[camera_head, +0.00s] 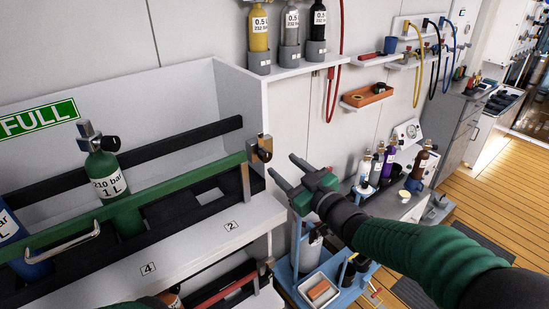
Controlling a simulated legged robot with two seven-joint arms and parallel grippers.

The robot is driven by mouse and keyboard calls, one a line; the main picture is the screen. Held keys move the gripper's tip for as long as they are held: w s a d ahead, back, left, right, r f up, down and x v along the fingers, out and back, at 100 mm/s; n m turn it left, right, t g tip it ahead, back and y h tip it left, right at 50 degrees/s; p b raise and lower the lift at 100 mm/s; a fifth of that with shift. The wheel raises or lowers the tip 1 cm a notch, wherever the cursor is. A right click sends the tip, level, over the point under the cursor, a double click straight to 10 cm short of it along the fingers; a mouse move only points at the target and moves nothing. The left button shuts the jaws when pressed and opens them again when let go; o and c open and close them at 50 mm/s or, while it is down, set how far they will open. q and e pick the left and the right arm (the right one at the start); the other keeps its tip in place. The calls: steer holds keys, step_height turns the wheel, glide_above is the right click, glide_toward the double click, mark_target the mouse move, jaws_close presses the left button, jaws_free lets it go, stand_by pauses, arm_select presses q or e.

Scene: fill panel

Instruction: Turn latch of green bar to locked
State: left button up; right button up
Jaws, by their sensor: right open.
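The green bar (170,188) runs across the front of the rack, with a silver handle (62,247) near its left part. At its right end, on the rack's side wall, is a metal latch (259,148) with a dark knob. My right gripper (282,166) is open and empty, with its fingers pointing left toward the latch. In the picture it is just right of and below the latch, and they look apart. I cannot tell the latch's lock state. My left gripper is not in view.
A green cylinder (104,190) and a blue cylinder (12,238) stand behind the bar. A shelf of small cylinders (259,32) is above. Below my right arm is a blue cart (285,270). Bottles (390,158) stand on a counter at right.

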mark_target(267, 157)
steer(key=w+a, duration=0.2)
steer(key=a, duration=0.1)
steer(key=w+a, duration=0.1)
steer(key=a, duration=0.1)
steer(key=shift+w+r, duration=0.15)
steer(key=shift+w, duration=0.25)
steer(key=shift+w+a, duration=0.2)
steer(key=shift+a, duration=0.15)
steer(key=shift+w+d, duration=0.1)
steer(key=shift+d, duration=0.8)
steer(key=shift+c, duration=2.4)
steer(key=shift+a+r, duration=0.1)
steer(key=shift+a, duration=0.35)
jaws_close()
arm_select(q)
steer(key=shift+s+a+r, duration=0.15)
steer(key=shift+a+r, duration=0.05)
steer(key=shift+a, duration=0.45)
arm_select(e)
steer(key=shift+d, duration=0.1)
